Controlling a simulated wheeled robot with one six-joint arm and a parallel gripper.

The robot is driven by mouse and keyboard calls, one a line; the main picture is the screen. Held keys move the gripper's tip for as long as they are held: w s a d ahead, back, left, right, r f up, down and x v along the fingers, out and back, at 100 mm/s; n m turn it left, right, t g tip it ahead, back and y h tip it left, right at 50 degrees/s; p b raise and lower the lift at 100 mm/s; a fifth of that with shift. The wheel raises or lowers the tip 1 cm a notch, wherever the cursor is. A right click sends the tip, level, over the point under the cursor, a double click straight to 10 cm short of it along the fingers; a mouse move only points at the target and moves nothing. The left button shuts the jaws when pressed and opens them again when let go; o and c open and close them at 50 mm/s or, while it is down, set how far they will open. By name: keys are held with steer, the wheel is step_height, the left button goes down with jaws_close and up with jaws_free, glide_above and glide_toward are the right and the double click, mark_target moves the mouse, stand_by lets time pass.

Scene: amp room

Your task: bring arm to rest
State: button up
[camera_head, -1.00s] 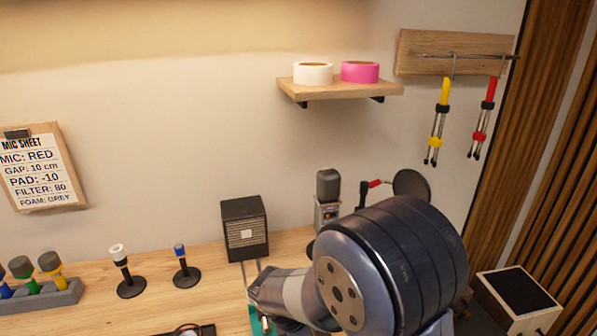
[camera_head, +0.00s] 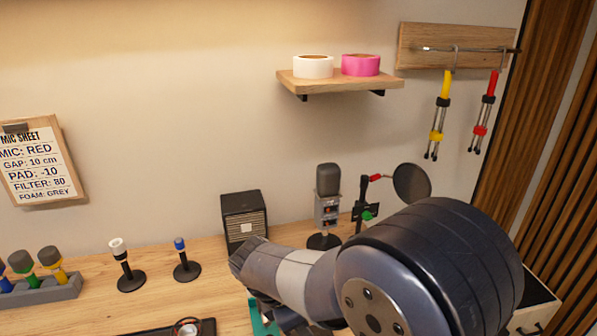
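My arm fills the lower right of the head view, with its large dark joint nearest the camera. A grey link reaches left from it, low over the wooden desk (camera_head: 105,305), and overlaps the lower edge of a dark box with a slatted front (camera_head: 243,213). My gripper's fingertips cannot be made out, so I cannot tell whether they are open or shut or hold anything.
A grey microphone (camera_head: 328,180) and a round pop filter (camera_head: 412,182) stand behind my arm. Two small stands (camera_head: 126,265) (camera_head: 185,260) and a rack of coloured microphones (camera_head: 45,288) are on the left. A shelf (camera_head: 340,84) holds two tape rolls.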

steer(key=x, duration=0.7)
steer(key=shift+s, duration=0.1)
steer(key=shift+a+r+m+g, duration=0.1)
steer(key=shift+m+g, duration=0.2)
steer(key=shift+m, duration=0.4)
steer(key=m+g, duration=0.1)
steer(key=m, duration=0.2)
steer(key=shift+m, duration=0.3)
steer(key=m+g, duration=0.1)
steer(key=m, duration=0.3)
steer(key=m+g, duration=0.1)
steer(key=shift+w+m+g+y, duration=0.3)
steer(key=shift+w+m+y, duration=0.05)
steer(key=shift+m+y, duration=0.05)
steer(key=m+y, duration=0.1)
steer(key=m, duration=0.2)
steer(key=m+g, duration=0.1)
steer(key=m, duration=0.2)
steer(key=shift+d+y, duration=0.25)
steer(key=shift+y, duration=0.15)
steer(key=m+y, duration=0.1)
steer(key=m, duration=0.2)
steer(key=m+y, duration=0.1)
steer(key=m, duration=0.1)
steer(key=shift+d+m+g, duration=0.1)
steer(key=shift+m+g, duration=0.3)
steer(key=shift+r, duration=0.15)
